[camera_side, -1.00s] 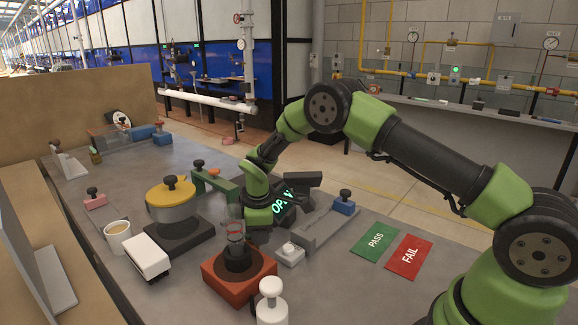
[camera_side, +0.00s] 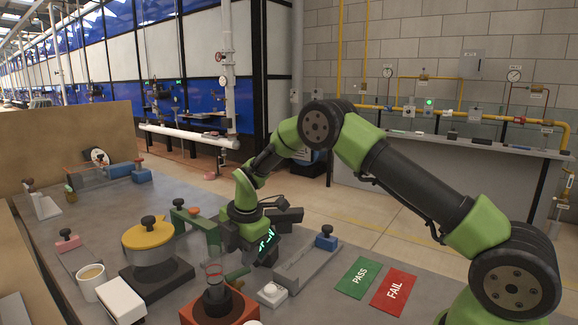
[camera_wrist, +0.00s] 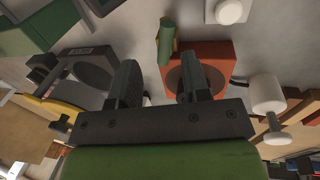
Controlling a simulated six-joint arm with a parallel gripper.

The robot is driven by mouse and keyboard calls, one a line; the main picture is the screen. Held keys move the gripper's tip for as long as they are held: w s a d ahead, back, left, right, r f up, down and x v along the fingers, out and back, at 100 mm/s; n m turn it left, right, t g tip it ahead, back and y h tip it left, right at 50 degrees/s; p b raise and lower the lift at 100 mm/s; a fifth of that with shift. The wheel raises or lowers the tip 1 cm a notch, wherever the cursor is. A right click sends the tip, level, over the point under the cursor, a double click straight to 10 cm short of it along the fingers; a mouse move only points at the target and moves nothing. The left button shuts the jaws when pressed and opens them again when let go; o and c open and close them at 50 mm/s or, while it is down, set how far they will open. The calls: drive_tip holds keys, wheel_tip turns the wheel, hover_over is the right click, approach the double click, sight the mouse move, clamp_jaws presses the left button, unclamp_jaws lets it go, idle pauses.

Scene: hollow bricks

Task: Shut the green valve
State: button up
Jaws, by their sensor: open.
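A green handle (camera_wrist: 166,42) shows in the wrist view beside an orange-red block (camera_wrist: 221,58) with a dark round centre. I take it to be the green valve, but its body and seat are not clear. In the side view a green handle (camera_side: 238,273) shows just behind the orange-red block (camera_side: 238,308), partly hidden. My gripper (camera_wrist: 157,78) is open and empty. Its two dark fingers point toward the handle, which appears beyond the fingertips and between their lines. The right finger overlaps the block in the picture. I cannot tell the gap in depth.
A yellow-lidded pot (camera_side: 148,236) and a green bracket (camera_side: 206,229) stand left of my gripper. A white block with a round knob (camera_side: 272,293) and a grey slide with a blue knob (camera_side: 326,240) are at the right. PASS (camera_side: 359,277) and FAIL (camera_side: 394,289) cards lie farther right.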

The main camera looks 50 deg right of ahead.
drive_tip(key=s+a+r+m+t, duration=0.1)
drive_tip(key=s+r+m, duration=0.5)
drive_tip(key=r, duration=0.5)
drive_tip(key=s+a+r+m+t+y, duration=0.1)
drive_tip(key=s+a+r+m+t, duration=0.1)
drive_tip(key=s+r+m, duration=0.4)
drive_tip(key=shift+s+a+r+m, duration=0.3)
drive_tip(key=shift+s+r, duration=1.25)
drive_tip(key=shift+r, duration=0.95)
drive_tip(key=n+g+h, duration=0.2)
drive_tip(key=n+g, duration=0.1)
drive_tip(key=n, duration=0.6)
hover_over(238, 276)
drive_tip(key=s+d, duration=0.2)
drive_tip(key=s+a+f+x, duration=0.1)
drive_tip(key=s+x, duration=0.2)
drive_tip(key=x, duration=1.3)
drive_tip(key=shift+n, duration=0.3)
drive_tip(key=x, duration=1)
drive_tip(key=shift+s+a, duration=0.15)
drive_tip(key=shift+a, duration=0.15)
